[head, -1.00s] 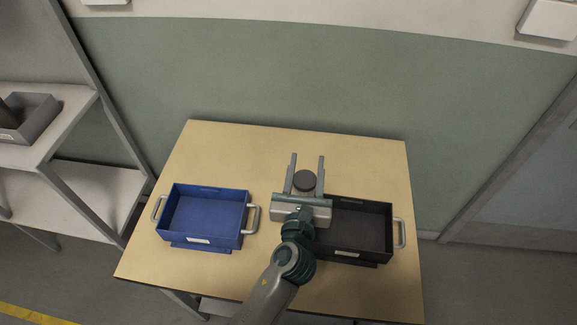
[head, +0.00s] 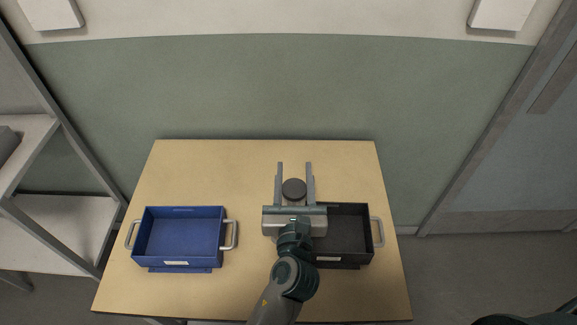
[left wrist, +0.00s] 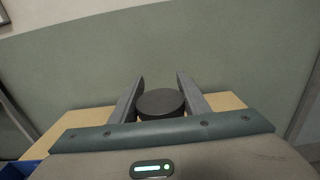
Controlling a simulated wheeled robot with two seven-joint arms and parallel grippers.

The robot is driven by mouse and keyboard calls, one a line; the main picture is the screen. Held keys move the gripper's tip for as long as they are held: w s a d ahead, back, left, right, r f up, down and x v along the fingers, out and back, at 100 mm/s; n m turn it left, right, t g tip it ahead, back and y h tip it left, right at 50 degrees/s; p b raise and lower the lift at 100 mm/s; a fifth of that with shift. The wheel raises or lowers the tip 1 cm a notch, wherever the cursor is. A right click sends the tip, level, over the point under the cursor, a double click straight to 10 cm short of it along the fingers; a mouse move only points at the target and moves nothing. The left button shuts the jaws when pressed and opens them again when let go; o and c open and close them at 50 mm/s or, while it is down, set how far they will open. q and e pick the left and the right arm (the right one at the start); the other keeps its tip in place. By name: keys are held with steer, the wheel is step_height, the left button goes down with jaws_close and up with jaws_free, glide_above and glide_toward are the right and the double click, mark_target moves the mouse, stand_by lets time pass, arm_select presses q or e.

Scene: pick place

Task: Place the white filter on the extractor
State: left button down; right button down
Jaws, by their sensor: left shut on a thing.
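My left gripper (head: 294,170) reaches over the table from the front, beside the left end of the black box. Its two long grey fingers point toward the back wall. It is shut on a dark round thing (head: 294,189), a short cylinder with a flat top. In the left wrist view the same cylinder (left wrist: 160,103) sits between the fingers (left wrist: 159,78), touching or nearly touching both. I see no white filter, and nothing I can clearly name as the extractor. My right gripper is not in view.
A blue box (head: 179,234) with side handles stands on the table's left. A black box (head: 349,232) stands at the right, its left part hidden by my gripper. The wooden table (head: 200,170) is bare at the back. Grey shelving (head: 58,222) stands at the left.

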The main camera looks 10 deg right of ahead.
arm_select(q)
steer(key=s+a+y, duration=0.1)
steer(key=s+a, duration=0.1)
steer(key=a, duration=0.8)
steer(key=s+a+r+n+y+b, duration=0.1)
steer(key=s+a, duration=0.2)
steer(key=a, duration=0.7)
steer(key=s+a+r+n+y+b, duration=0.1)
steer(key=s+a, duration=0.1)
steer(key=a, duration=0.8)
steer(key=shift+s+a, duration=0.25)
steer(key=shift+a, duration=0.15)
steer(key=shift+a, duration=0.1)
